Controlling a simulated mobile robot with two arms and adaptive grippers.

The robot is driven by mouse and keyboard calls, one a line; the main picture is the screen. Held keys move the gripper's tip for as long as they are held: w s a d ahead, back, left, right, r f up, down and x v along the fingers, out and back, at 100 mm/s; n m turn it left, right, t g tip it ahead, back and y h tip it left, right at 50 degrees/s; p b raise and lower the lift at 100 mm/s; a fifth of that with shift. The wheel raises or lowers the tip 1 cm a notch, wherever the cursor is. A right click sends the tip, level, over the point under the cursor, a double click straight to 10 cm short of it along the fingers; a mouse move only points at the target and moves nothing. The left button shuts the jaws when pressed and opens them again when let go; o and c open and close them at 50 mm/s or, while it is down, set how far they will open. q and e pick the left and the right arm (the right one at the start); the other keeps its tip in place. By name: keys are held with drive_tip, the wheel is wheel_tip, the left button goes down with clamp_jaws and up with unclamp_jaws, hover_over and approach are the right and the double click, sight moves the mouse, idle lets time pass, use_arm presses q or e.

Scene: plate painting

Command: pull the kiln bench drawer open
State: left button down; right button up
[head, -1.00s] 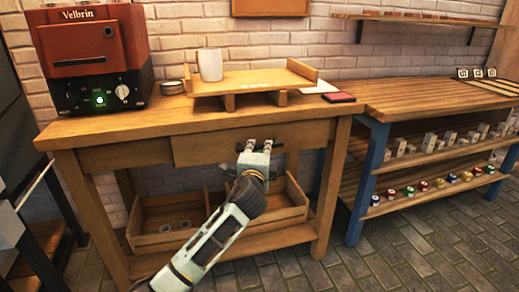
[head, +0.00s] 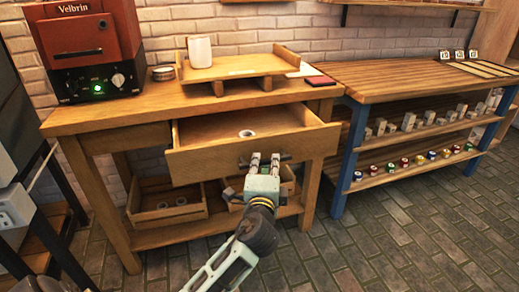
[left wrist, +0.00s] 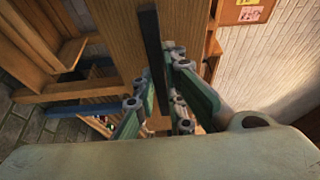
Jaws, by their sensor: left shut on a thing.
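The kiln bench (head: 100,118) is wooden and stands at the left in the head view. Its drawer (head: 215,154) is pulled out toward me, and a small white ring-shaped thing (head: 247,133) lies inside. The drawer has a dark bar handle (head: 286,157) on its front. My left gripper (head: 264,160) is shut on this handle. In the left wrist view, the dark bar handle (left wrist: 151,50) runs down between the fingers of the same gripper (left wrist: 160,105). My right gripper is in neither view.
Open bins (head: 165,213) sit on the lower shelf. A shelf table (head: 400,85) stands at the right. The brick floor in front is clear.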

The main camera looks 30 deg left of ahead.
use_arm(q)
drive_tip(key=shift+s+d, duration=1.2)
drive_tip(key=shift+d, duration=0.15)
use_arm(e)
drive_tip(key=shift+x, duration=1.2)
use_arm(q)
drive_tip(key=shift+f, duration=0.1)
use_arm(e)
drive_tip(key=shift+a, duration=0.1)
use_arm(q)
drive_tip(key=c, duration=1.8)
unclamp_jaws()
drive_tip(key=v, duration=1.2)
